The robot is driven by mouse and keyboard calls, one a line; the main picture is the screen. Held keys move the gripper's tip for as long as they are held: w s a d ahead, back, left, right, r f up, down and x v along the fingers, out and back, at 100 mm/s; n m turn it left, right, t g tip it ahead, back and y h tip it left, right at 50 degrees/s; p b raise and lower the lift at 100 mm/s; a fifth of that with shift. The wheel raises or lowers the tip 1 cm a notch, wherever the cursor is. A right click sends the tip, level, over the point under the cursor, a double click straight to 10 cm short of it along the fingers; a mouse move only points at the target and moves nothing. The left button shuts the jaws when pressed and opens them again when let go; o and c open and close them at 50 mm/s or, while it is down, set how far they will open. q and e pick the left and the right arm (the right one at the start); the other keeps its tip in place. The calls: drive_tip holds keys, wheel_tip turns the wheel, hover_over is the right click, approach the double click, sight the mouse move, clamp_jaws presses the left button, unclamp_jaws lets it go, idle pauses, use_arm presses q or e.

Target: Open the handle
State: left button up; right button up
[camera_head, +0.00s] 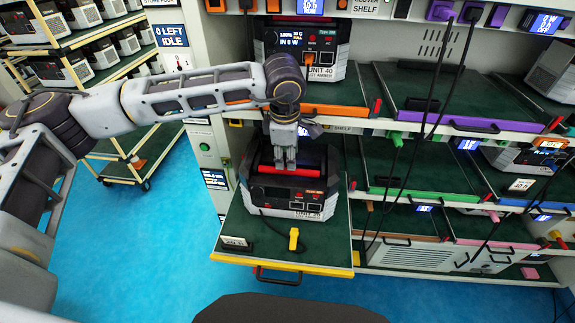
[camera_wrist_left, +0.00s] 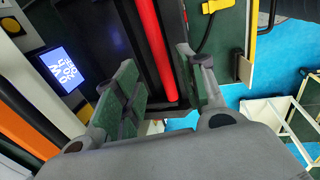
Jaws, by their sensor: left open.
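A black and grey power unit (camera_head: 296,208) stands on a pulled-out shelf tray with a green mat and a yellow front edge (camera_head: 290,264). A red carry handle (camera_head: 320,172) runs across the unit's top. My left gripper (camera_head: 285,165) comes down from above onto the middle of that handle and hides part of it. In the left wrist view the red handle (camera_wrist_left: 158,60) appears as a long bar between the parted fingers of my open left gripper (camera_wrist_left: 156,62). I cannot tell whether either finger touches it. My right gripper is not in view.
A yellow plug (camera_head: 293,240) on a cable lies on the tray in front of the unit. Another unit (camera_head: 320,50) stands on the shelf above, close behind my arm. Black cables hang at right. Blue floor (camera_head: 150,240) is open at left, before a cart (camera_head: 125,165).

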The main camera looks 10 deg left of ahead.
use_arm(q)
drive_tip(key=shift+w+f+p, duration=0.2)
drive_tip(key=shift+f, duration=0.85)
drive_tip(key=shift+w+f+p, duration=0.15)
drive_tip(key=shift+f+p, duration=0.05)
drive_tip(key=shift+f, duration=0.85)
drive_tip(key=shift+w+f+p, duration=0.2)
drive_tip(key=shift+f, duration=0.85)
clamp_jaws()
